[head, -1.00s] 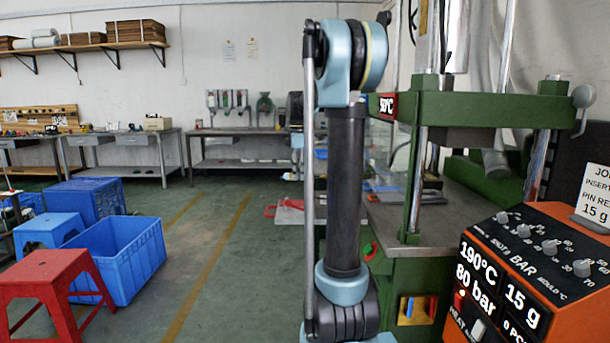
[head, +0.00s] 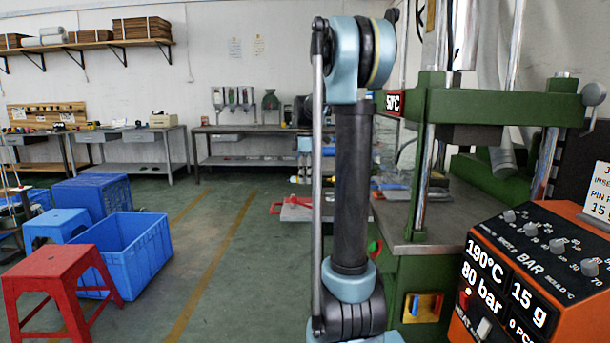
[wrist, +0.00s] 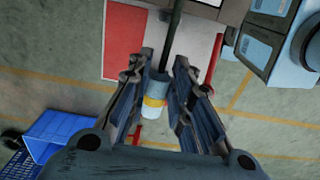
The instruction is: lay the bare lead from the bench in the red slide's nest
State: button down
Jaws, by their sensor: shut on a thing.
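In the wrist view my gripper (wrist: 163,85) is shut on the lead. The lead (wrist: 154,97) shows between the fingers as a grey cylindrical end with a yellow band and a white tip, and a dark cable runs up from it. A red panel on a pale plate (wrist: 124,42) and a red bar (wrist: 214,58) lie beyond the fingertips. In the head view a red-handled slide with a grey plate (head: 297,213) sticks out left of the green press, partly hidden by my arm. I cannot make out its nest.
The green press (head: 420,150) stands to the right, with an orange control box (head: 525,270) in front. A blue crate (head: 125,255) and a red stool (head: 68,270) stand on the floor at left. Workbenches (head: 240,130) line the back wall. The middle floor is clear.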

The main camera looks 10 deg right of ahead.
jog(key=shift+f, duration=3.05)
jog(key=c, duration=1.4)
grip_release()
jog(key=shift+o, duration=0.2)
notch_tip(320, 180, up, 12)
jog(key=shift+w+f, duration=0.1)
